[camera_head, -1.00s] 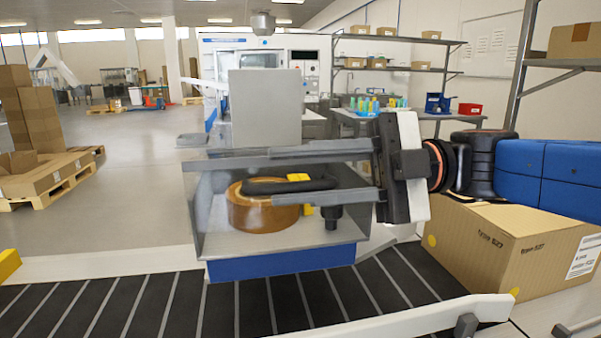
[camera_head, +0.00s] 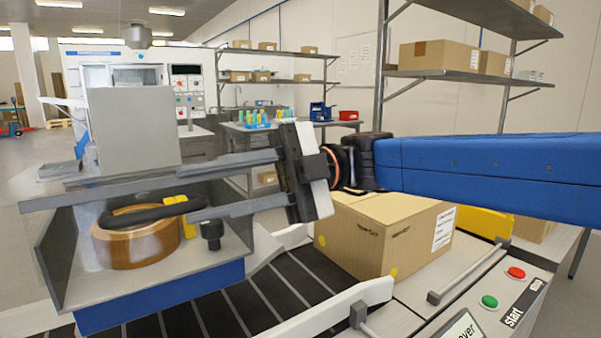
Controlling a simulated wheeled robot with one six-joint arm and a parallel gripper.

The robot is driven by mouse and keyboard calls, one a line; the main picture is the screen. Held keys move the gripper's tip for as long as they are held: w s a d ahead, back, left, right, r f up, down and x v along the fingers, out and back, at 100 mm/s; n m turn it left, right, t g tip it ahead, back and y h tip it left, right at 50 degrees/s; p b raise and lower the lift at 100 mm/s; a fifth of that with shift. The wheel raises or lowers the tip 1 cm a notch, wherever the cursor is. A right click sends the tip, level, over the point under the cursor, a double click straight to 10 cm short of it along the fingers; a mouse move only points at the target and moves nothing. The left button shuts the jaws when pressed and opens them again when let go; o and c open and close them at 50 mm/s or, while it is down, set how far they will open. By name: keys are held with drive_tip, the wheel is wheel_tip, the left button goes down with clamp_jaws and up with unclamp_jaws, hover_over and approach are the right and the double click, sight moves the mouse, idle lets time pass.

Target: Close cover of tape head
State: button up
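The tape head (camera_head: 50,240) is an open-topped box with grey walls and a blue base, at the left above the dark conveyor. A brown tape roll (camera_head: 140,246) and a black arm lie inside it. A flat grey panel (camera_head: 135,128), which looks like the cover, stands upright behind the box. My gripper (camera_head: 192,190) reaches in from the right. Its two grey fingers are spread apart, one above the other, at the box's right side. I see nothing between them. I cannot tell whether they touch the box or panel.
A control panel (camera_head: 480,300) with green and red buttons is at the lower right. White rails edge the belt. Shelves, a bench and a white machine (camera_head: 190,75) stand behind.

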drive_tip(key=v, duration=1.2)
drive_tip(key=shift+w, duration=0.15)
drive_tip(key=shift+d+f, duration=0.1)
